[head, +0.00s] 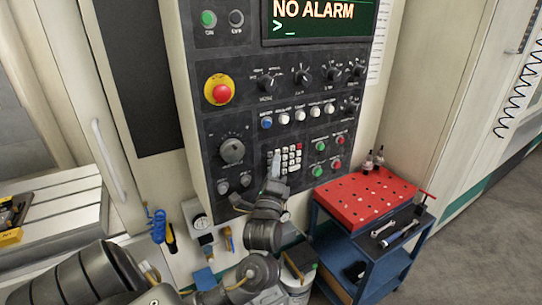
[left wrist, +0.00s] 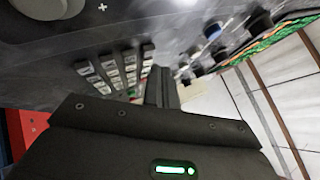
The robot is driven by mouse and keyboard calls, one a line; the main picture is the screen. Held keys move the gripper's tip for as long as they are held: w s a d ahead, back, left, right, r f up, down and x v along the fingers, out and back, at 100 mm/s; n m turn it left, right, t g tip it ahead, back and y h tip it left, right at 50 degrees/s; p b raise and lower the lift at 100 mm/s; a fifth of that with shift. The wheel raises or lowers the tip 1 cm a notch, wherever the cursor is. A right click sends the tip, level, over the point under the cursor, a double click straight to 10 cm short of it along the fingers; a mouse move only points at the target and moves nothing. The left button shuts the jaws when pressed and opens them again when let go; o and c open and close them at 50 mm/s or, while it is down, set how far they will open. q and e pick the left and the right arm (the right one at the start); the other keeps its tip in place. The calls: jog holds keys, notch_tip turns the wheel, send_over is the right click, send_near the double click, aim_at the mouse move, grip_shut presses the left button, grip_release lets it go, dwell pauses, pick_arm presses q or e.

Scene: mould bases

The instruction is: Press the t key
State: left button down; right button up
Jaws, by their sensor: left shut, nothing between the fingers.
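A small keypad (head: 291,158) with several pale keys sits low on the dark control panel. The keys also show in the left wrist view (left wrist: 118,72), where their letters are too small to read, so I cannot tell which one is the t key. My left gripper (head: 276,160) is shut and empty, its fingertips at the left side of the keypad. In the left wrist view the closed fingers (left wrist: 160,87) are beside the keys; I cannot tell whether they touch one. The screen (head: 317,20) reads "NO ALARM" with a bare prompt below. My right gripper is not in view.
A red emergency button (head: 221,92), knobs and coloured buttons surround the keypad. A blue cart with a red perforated top (head: 365,196) stands at the right, with tools on it. Floor at the far right is clear.

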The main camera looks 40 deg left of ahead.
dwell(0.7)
pick_arm(q)
jog(key=shift+w+a+p, duration=0.1)
jog(key=shift+a+p, duration=0.3)
jog(key=shift+w+a, duration=0.1)
jog(key=shift+a, duration=0.25)
dwell(0.6)
jog(key=shift+s+d+p, duration=0.25)
jog(key=shift+d+p, duration=0.55)
jog(key=shift+p, duration=0.15)
